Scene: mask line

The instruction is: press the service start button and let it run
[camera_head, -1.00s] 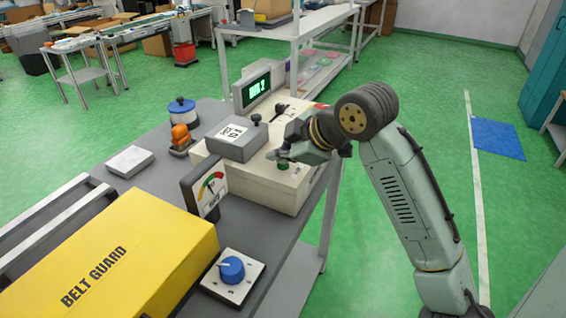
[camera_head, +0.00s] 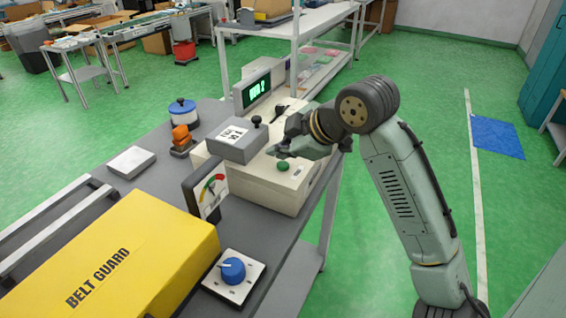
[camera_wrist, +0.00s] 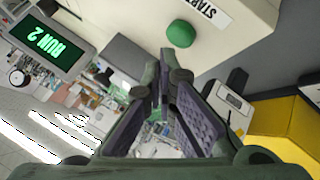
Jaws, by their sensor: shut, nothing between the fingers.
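A green dome button (camera_head: 284,166) sits on top of a cream control box (camera_head: 262,190). In the wrist view the green button (camera_wrist: 181,33) stands beside a white label on the box that reads START. My gripper (camera_head: 279,151) is shut and empty, just above and behind the button in the head view, apparently apart from it. In the wrist view the closed fingertips (camera_wrist: 165,62) point up the picture, below the button. A display (camera_head: 258,90) at the back of the box glows green, and in the wrist view the display (camera_wrist: 48,45) reads RUN 2.
A grey block with a white printed label (camera_head: 232,136) and a black knob stands on the box, left of my gripper.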

